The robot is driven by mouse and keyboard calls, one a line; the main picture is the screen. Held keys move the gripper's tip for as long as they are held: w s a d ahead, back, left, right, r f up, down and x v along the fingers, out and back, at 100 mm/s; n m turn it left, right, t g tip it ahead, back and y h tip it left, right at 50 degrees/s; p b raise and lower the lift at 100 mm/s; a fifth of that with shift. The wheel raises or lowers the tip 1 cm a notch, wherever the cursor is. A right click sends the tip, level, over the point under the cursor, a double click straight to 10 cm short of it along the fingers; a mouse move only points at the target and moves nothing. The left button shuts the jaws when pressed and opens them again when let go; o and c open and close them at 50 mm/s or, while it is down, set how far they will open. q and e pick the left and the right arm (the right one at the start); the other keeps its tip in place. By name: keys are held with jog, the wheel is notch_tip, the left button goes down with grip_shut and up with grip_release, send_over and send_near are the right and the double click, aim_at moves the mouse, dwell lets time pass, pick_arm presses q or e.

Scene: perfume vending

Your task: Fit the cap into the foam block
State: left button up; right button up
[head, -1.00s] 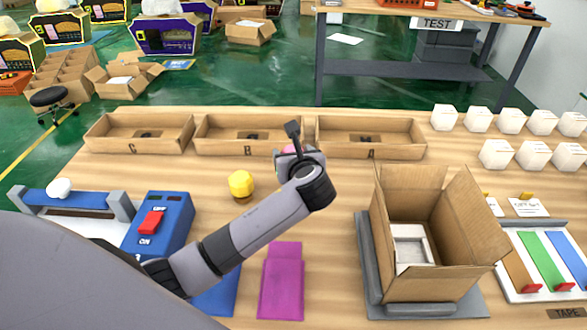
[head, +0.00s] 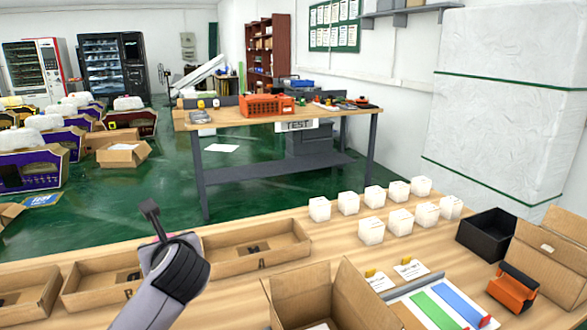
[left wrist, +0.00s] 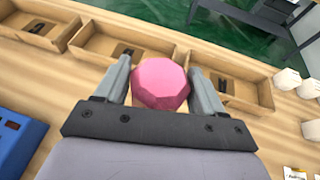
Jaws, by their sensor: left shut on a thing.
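The pink faceted cap (left wrist: 160,85) is held between the two fingers of my left gripper (left wrist: 160,70), which is shut on it. In the head view my left gripper (head: 158,232) is over the table in front of the cardboard bins; its wrist hides nearly all of the cap. An open cardboard box (head: 352,300) stands to the right of the gripper, cut off by the lower picture edge. Only a pale sliver of the white foam block (head: 319,326) shows inside it, at the edge. My right gripper is not in view.
Open cardboard bins (head: 258,262) line the table's far side, just beyond my left gripper. Several white boxes (head: 371,231) stand at the back right. Coloured strips (head: 440,307), a black tray (head: 487,234) and an orange tape dispenser (head: 512,288) lie farther right.

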pick_arm(q)
jog(key=s+d+f+m+t+h, duration=0.1)
jog(key=s+d+f+m+h, duration=0.2)
jog(key=s, duration=0.4)
jog(key=s+d+f+m+t+h, duration=0.1)
jog(key=s+d+f+m+h, duration=0.2)
jog(key=s, duration=0.4)
jog(key=shift+s+d+f+m+t+h, duration=0.15)
jog(key=shift+s+f+m+t+h, duration=0.15)
jog(key=shift+f+m+h, duration=0.5)
jog(key=shift+w+r+n, duration=0.2)
jog(key=shift+r+n, duration=0.1)
jog(key=shift+r, duration=0.05)
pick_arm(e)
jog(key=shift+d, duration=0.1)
